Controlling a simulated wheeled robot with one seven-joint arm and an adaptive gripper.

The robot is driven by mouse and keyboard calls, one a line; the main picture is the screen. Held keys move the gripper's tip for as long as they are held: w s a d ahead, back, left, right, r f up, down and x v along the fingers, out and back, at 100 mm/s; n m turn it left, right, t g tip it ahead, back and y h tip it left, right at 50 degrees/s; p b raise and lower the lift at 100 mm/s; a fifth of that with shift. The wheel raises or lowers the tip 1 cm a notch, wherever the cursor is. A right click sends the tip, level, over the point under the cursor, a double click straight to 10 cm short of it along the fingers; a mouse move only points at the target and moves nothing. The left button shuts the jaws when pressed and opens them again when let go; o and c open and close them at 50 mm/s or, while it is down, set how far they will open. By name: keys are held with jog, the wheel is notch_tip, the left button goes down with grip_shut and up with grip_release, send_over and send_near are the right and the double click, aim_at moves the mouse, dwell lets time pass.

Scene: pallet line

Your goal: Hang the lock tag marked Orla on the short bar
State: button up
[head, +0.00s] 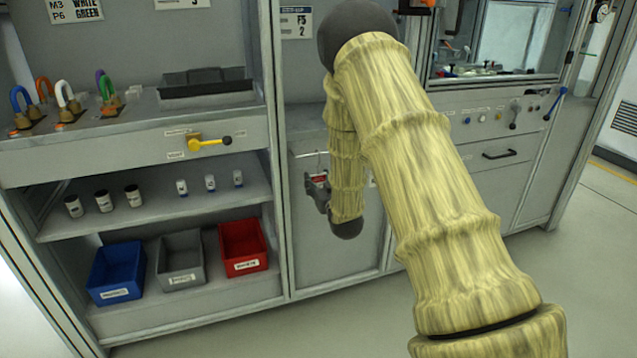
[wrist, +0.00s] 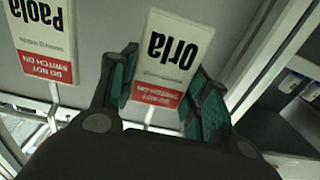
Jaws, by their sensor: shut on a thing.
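The white lock tag marked Orla (wrist: 170,45), with a red band, shows upside down in the wrist view. My gripper (wrist: 165,88) is shut on it, its teal-padded fingers at both sides of the tag near the red band. The end of the tag at the red band is partly hidden by my gripper. A second tag, marked Paola (wrist: 42,40), hangs to the left, apart from my fingers. In the head view my gripper (head: 318,190) is at the grey cabinet front, below a thin pale bar (head: 311,154). Which bar this is, I cannot tell.
A shelf unit on the left holds coloured padlocks (head: 66,97), a yellow lever (head: 210,142), small cans (head: 103,201), and blue (head: 117,270), grey (head: 181,258) and red (head: 243,247) bins. A cabinet with a drawer handle (head: 499,154) is on the right. The floor in front is clear.

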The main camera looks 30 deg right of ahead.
jog(key=shift+r+p, duration=0.65)
jog(key=shift+r, duration=0.3)
dwell(0.3)
jog(key=shift+s, duration=0.1)
dwell(0.5)
jog(key=p+v, duration=0.2)
jog(key=v, duration=0.9)
jog(key=shift+s, duration=0.35)
dwell(1.7)
jog(key=shift+a, duration=0.1)
